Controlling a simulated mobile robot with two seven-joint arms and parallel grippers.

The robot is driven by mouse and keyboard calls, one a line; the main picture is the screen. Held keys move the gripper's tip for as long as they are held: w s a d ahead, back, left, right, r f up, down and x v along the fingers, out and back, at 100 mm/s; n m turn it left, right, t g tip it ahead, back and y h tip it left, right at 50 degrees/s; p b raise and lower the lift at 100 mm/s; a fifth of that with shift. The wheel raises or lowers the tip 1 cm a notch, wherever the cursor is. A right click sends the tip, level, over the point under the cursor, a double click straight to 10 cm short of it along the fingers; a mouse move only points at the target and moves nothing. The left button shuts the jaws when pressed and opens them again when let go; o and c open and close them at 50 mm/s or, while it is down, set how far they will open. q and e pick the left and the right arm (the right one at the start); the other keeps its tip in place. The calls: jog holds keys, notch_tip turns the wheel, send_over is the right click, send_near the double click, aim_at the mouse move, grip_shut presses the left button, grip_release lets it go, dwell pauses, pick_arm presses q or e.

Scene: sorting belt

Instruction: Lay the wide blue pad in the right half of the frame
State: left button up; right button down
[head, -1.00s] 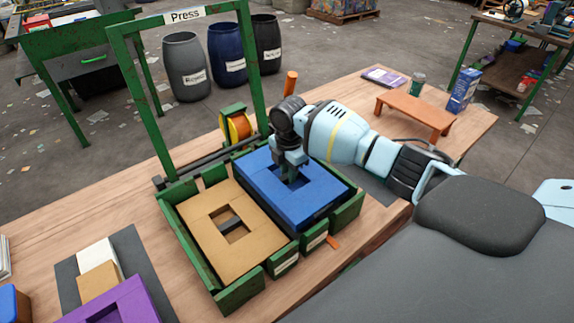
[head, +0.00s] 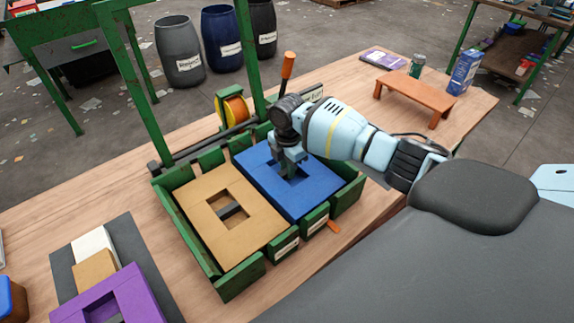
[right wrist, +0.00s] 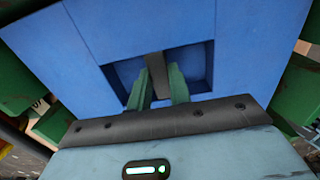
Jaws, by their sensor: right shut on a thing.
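The wide blue pad (head: 318,197) lies level in the right half of the green frame (head: 228,284), within its walls as far as I can see. It has a square opening with a grey bar across it. My right gripper (head: 289,172) reaches down into this opening. In the right wrist view its green fingers (right wrist: 160,88) are shut on the grey bar of the blue pad (right wrist: 250,35). Whether the pad's underside touches the frame floor is hidden. A tan pad (head: 258,217) fills the left half. My left gripper is not in view.
The green press arch (head: 126,75) with an orange-handled lever (head: 287,68) stands behind the frame. A purple pad (head: 130,295) and smaller blocks lie on a dark mat at front left. An orange stand (head: 418,90) is at the right.

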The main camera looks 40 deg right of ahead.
jog(key=shift+f, duration=0.25)
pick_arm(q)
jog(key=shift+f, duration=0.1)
pick_arm(e)
jog(key=c, duration=1.2)
grip_release()
notch_tip(320, 180, up, 7)
jog(key=shift+f+p, duration=0.15)
jog(key=shift+p, duration=0.15)
jog(key=shift+r, duration=0.5)
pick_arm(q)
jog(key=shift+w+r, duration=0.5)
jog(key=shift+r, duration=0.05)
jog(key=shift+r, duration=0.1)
